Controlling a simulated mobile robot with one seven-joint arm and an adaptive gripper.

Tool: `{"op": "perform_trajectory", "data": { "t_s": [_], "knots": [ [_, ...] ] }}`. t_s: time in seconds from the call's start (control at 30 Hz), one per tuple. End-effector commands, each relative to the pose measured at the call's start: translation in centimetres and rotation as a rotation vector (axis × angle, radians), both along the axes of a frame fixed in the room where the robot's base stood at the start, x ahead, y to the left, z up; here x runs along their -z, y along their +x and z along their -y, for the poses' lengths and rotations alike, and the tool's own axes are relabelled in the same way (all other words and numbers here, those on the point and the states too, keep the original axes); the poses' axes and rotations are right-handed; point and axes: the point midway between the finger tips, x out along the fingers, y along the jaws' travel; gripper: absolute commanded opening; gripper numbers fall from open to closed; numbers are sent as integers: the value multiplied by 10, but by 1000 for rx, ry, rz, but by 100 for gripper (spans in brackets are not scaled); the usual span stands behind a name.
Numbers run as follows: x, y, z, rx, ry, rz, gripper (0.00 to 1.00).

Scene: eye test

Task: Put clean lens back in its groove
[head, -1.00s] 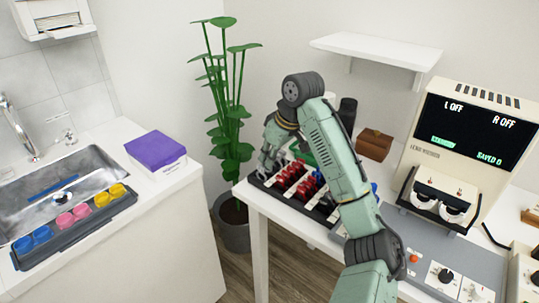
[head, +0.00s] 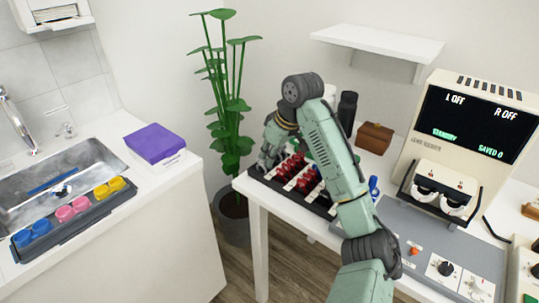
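A black lens rack (head: 258,176) stands on the white table at the left end, with rows of red-rimmed lenses (head: 306,181) upright in it between white strips. My gripper (head: 266,163) points down at the rack's far left end, low over or at its slots. The fingers are small and partly shaded, so I cannot tell whether they hold a lens. My forearm hides the right part of the rack. Which groove is empty cannot be made out.
A tray with blue, pink and yellow cups (head: 66,213) sits on the sink's front edge. A purple-topped box (head: 155,143) is on the counter. A plant (head: 232,120) stands behind the gap. The lens machine (head: 470,150), brown box (head: 375,138) and dark bottle (head: 347,112) are right of my arm.

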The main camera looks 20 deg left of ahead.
Motion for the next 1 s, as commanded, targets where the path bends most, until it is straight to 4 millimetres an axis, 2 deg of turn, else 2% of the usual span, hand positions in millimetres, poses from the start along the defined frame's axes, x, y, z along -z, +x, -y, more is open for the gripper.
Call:
{"op": "perform_trajectory", "data": {
  "t_s": [0.03, 0.3, 0.67, 0.77, 1.0],
  "knots": [
    [0, 0, 0, 0, 0, 0, 12],
    [0, 0, 0, 1, 0, 0, 30],
    [-3, 0, 1, 0, 0, 0, 30],
    [-12, -1, 4, 0, 1, 1, 30],
    [-59, -7, 24, 2, -2, 5, 30]
  ]
}}
